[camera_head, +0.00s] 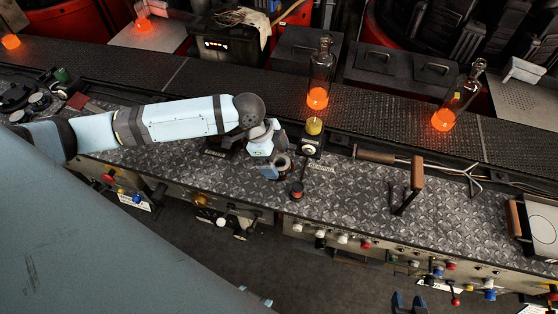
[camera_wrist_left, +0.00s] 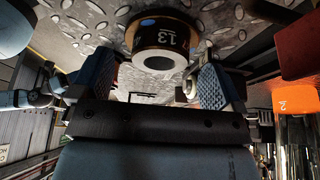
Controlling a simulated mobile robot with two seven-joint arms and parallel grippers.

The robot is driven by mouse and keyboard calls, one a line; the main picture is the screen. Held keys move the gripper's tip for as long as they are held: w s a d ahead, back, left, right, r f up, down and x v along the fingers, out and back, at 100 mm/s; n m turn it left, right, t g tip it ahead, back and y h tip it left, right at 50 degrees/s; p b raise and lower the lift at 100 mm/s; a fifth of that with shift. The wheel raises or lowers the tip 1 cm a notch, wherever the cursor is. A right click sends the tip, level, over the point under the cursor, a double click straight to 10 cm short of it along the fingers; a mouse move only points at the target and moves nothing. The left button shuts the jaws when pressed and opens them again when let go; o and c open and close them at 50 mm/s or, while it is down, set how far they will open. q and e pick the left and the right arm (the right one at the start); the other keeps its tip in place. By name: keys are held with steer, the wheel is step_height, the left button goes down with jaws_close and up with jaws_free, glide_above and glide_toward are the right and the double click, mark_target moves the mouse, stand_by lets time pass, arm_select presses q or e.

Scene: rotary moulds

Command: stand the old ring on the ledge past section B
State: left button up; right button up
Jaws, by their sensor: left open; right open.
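My left gripper (camera_head: 272,174) is open, low over the patterned metal ledge (camera_head: 230,177). In the left wrist view its two blue fingertips (camera_wrist_left: 158,85) stand apart. A short dark ring (camera_wrist_left: 162,35) with a brown band, the mark 13 and a pale hollow end lies between and just beyond them. I cannot tell whether the fingers touch it. In the head view the ring (camera_head: 284,164) is partly hidden beside the fingers. My right gripper (camera_head: 409,304) shows only its blue fingertips, apart and empty, at the bottom edge. Section lettering is too small to read.
A small dark post with an orange top (camera_head: 297,190) stands right of the left gripper. A yellow-topped fixture (camera_head: 314,128) is behind it. Glowing bottles (camera_head: 318,92) stand on the dark conveyor (camera_head: 380,107). A brown-handled lever (camera_head: 417,173) rises from the ledge further right.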

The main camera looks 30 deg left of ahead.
arm_select(q)
steer(key=v, duration=0.9)
steer(key=shift+a+r, duration=0.25)
steer(key=shift+r, duration=0.1)
arm_select(e)
steer(key=shift+f, duration=0.2)
arm_select(q)
steer(key=shift+s+f, duration=0.1)
steer(key=shift+s, duration=0.05)
arm_select(e)
steer(key=shift+s, duration=0.1)
